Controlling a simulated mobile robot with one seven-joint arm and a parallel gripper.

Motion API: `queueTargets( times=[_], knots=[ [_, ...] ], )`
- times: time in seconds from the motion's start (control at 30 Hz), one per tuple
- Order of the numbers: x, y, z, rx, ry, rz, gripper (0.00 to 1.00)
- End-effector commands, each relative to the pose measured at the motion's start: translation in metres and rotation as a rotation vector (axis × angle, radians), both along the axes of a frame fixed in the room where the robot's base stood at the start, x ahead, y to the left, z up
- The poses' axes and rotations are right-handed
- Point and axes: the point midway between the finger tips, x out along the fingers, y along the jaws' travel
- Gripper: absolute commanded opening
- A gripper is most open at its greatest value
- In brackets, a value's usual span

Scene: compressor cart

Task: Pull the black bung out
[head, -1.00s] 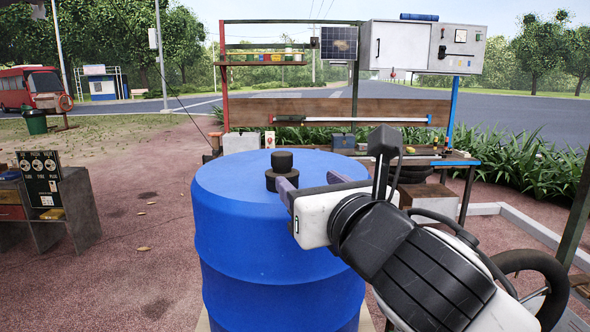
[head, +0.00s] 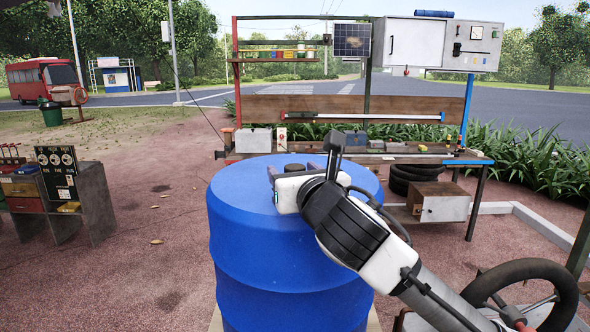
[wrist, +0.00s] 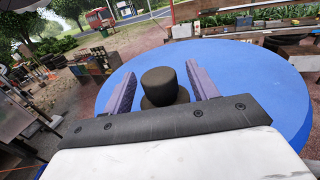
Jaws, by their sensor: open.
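The black bung (wrist: 160,83) stands upright on the top of the blue barrel (head: 245,240), a narrow knob on a wider round base. In the head view the bung (head: 294,168) is mostly hidden behind my gripper (head: 300,167). In the wrist view my gripper (wrist: 161,72) is open, with one purple-grey finger on each side of the bung. Gaps seem to show between the fingers and the knob. The lower part of the bung's base is hidden by the gripper body.
A workbench (head: 350,157) with boxes and tools stands behind the barrel. A small stand with gauges (head: 57,172) is at the left. A black wheel (head: 525,290) is at the lower right.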

Motion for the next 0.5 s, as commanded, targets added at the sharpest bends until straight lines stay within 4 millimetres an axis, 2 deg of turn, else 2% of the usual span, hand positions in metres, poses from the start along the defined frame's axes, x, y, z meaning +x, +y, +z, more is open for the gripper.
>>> queueTargets(
  times=[0.17, 0.5],
  knots=[
    [0.0000, -0.0001, -0.0002, 0.000, 0.000, 0.000, 0.58],
    [-0.0003, -0.0002, 0.0000, 0.000, 0.000, 0.000, 0.15]
  ],
)
